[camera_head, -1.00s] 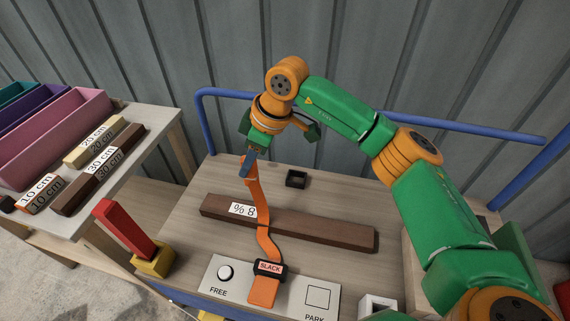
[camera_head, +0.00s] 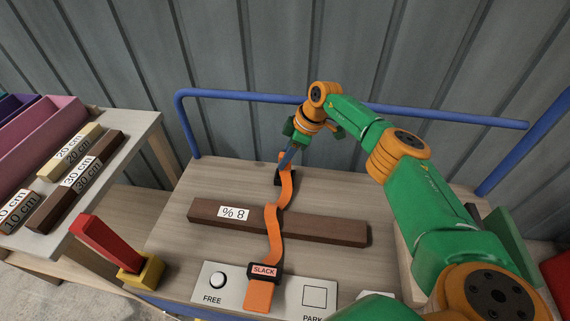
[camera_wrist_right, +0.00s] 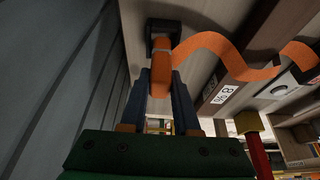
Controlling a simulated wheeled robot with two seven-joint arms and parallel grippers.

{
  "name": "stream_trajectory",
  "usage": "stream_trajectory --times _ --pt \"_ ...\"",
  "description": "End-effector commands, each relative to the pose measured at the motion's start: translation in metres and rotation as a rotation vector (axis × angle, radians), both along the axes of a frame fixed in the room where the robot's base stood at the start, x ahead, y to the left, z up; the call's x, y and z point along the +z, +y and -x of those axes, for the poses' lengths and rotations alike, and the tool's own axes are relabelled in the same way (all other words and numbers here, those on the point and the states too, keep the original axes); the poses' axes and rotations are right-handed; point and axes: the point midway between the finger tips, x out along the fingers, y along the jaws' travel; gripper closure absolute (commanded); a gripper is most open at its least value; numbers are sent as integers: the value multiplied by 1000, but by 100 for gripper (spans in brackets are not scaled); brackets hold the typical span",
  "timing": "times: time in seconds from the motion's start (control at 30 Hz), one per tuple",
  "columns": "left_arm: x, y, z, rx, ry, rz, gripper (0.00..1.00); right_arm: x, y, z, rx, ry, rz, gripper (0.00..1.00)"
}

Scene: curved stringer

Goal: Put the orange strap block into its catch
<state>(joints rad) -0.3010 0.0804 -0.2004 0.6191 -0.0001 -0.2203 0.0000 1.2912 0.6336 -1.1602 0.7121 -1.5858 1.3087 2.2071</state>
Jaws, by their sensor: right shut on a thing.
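My right gripper (camera_head: 287,157) is shut on the orange strap block (camera_wrist_right: 160,76), which sits between its two blue fingers in the right wrist view. The block is over the small black catch (camera_head: 278,178) at the back of the bench. In the wrist view its far end overlaps the dark catch (camera_wrist_right: 150,38); I cannot tell whether it is inside or just above. The orange strap (camera_head: 272,222) runs from the block over the brown beam to the buckle marked SLACK (camera_head: 264,273). The gripper and strap partly hide the catch. My left gripper is not in view.
The brown beam (camera_head: 325,230), labelled 8 %, lies across the bench. In front is a grey panel (camera_head: 232,297) with a white FREE button and a PARK square. A red lever (camera_head: 105,241) on a yellow base stands left. A blue rail (camera_head: 240,97) runs behind.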

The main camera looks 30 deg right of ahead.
Motion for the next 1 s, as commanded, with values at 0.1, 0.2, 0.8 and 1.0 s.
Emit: stream_trajectory --times 0.1,0.2,0.8,1.0 --pt "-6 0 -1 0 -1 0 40 -21 1 1 2 3 -1 100" --pt "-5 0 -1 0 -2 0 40 -22 1 1 2 2 0 100" --pt "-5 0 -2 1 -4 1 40 -24 1 1 2 2 0 40" --pt "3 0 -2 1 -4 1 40 -7 -3 3 2 -2 1 40"
